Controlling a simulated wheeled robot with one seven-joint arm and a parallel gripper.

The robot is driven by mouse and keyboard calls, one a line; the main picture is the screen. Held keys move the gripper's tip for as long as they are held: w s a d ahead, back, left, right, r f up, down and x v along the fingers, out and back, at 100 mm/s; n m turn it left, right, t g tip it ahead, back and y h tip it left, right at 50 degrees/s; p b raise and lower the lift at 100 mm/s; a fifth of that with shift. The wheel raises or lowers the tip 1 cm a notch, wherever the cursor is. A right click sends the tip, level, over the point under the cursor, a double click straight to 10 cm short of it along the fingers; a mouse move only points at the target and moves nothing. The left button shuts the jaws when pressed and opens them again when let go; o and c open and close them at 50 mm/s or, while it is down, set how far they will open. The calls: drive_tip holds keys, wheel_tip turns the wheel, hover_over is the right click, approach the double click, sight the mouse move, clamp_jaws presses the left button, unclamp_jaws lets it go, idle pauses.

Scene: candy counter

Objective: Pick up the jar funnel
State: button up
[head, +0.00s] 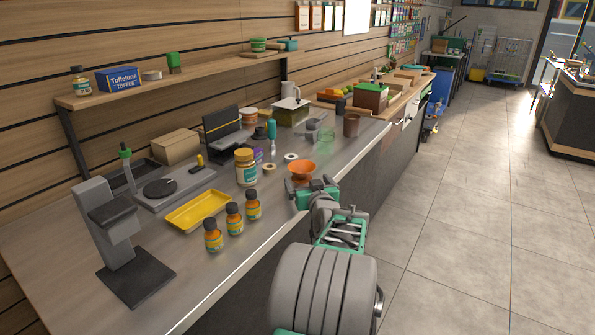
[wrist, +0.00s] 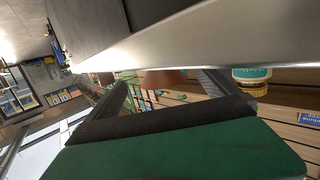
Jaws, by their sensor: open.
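The jar funnel (head: 302,168) is orange, with a wide mouth, and sits on the counter near its front edge in the head view. My gripper (head: 303,190) is just in front of it, at the counter edge, and hides its lower part. In the wrist view the tilted picture shows part of the orange funnel (wrist: 164,78) beyond and between the two dark fingers of my gripper (wrist: 168,90). The fingers are apart and hold nothing. I cannot tell whether they touch the funnel.
A large jar with a yellow lid (head: 246,167) stands left of the funnel and shows in the wrist view (wrist: 251,82). Several small orange bottles (head: 234,218) and a yellow tray (head: 198,211) are nearer. Tape rolls (head: 291,156) lie behind. The counter edge (wrist: 165,52) is close to my gripper.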

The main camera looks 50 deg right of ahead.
sight(305, 178)
drive_tip(key=x, duration=0.6)
drive_tip(key=shift+w, duration=0.1)
drive_tip(key=shift+c, duration=0.6)
drive_tip(key=c, duration=1.3)
